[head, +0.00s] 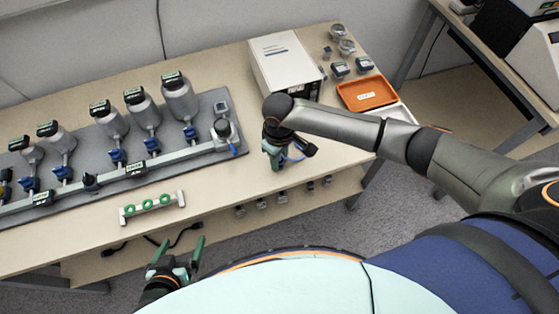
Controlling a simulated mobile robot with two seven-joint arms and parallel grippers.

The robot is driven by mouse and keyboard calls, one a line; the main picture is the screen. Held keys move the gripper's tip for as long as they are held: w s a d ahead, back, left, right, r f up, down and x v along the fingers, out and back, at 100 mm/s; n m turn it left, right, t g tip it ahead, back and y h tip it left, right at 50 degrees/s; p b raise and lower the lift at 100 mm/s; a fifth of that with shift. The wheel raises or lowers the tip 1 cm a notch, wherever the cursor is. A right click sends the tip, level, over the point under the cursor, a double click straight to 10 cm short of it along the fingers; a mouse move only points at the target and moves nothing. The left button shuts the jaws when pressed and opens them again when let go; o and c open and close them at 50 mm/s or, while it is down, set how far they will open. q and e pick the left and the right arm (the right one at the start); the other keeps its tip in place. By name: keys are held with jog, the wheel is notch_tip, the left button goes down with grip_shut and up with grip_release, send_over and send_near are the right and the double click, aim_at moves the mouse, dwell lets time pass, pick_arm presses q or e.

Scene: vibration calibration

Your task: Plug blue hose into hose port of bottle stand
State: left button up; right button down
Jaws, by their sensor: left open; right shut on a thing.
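The bottle stand (70,187) is a grey base with a metal rail, several grey bottles and blue valves, at the left of the table. At its right end is a round dark-topped fitting (222,130), with a short blue piece (233,149) beside it. I cannot make out the hose port clearly. My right gripper (275,163) points down over the table, right of the stand and apart from it. It is shut on what seems to be the blue hose (297,158), mostly hidden by the gripper. My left gripper (178,248) is open and empty in front of the table edge.
A white box (285,66) stands behind my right gripper. An orange tray (366,93) and several small devices lie at the right. A small rack with green rings (150,206) is near the front edge. Small items sit on a lower shelf.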

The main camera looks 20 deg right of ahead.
notch_tip(320, 180, up, 3)
jog(key=p, duration=0.3)
jog(key=shift+f, duration=0.1)
jog(key=shift+r+p, duration=0.8)
jog(key=shift+r, duration=0.3)
